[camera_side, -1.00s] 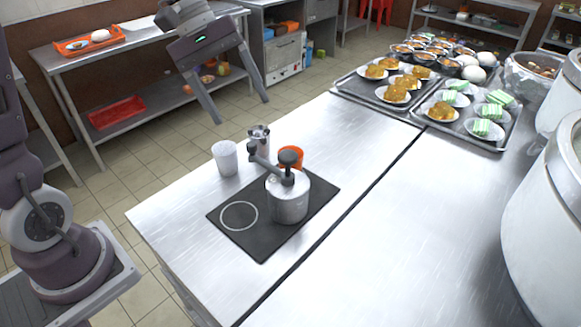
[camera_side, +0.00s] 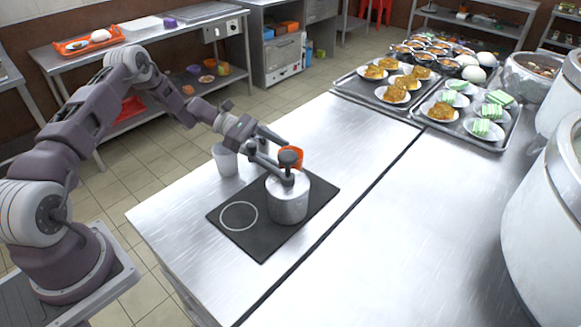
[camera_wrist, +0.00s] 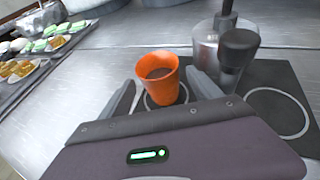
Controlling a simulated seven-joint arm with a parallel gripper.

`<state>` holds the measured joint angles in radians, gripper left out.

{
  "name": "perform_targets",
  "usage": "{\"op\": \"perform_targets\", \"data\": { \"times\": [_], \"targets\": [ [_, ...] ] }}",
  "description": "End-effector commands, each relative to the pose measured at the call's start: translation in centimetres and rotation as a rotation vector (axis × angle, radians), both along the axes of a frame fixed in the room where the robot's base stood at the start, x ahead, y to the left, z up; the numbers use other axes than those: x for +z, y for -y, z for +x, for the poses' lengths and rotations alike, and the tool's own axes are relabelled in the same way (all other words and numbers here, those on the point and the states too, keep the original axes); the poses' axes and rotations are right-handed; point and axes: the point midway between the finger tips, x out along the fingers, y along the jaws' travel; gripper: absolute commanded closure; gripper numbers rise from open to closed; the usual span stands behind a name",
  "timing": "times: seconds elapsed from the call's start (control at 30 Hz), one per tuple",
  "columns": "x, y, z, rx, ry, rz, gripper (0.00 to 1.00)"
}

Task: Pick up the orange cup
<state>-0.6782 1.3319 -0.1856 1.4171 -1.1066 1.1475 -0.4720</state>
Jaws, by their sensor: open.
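The orange cup (camera_side: 292,153) stands upright behind the metal pot in the side view, partly hidden by the pot's knob and my gripper. In the wrist view the orange cup (camera_wrist: 157,84) stands between my two spread fingers, with something dark inside it. My gripper (camera_side: 281,153) is low beside the cup, open and reaching in from the left. In the wrist view my gripper (camera_wrist: 160,82) has one finger on each side of the cup. I cannot tell whether either finger touches it.
The metal pot (camera_side: 288,204) with its dark knob stands on a black hob (camera_side: 238,240) close to the cup. A white cup (camera_side: 225,161) is left of my gripper. Food trays (camera_side: 478,143) fill the back right. The steel counter in front is clear.

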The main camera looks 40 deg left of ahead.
Motion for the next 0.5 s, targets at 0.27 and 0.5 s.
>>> {"op": "perform_targets", "data": {
  "times": [0.27, 0.5],
  "targets": [
    [-1.7, 3.7, 1.7, -0.004, -0.001, -0.001, 0.27],
    [-2.0, 4.4, 2.0, -0.001, -0.001, 0.001, 0.27]
  ]
}}
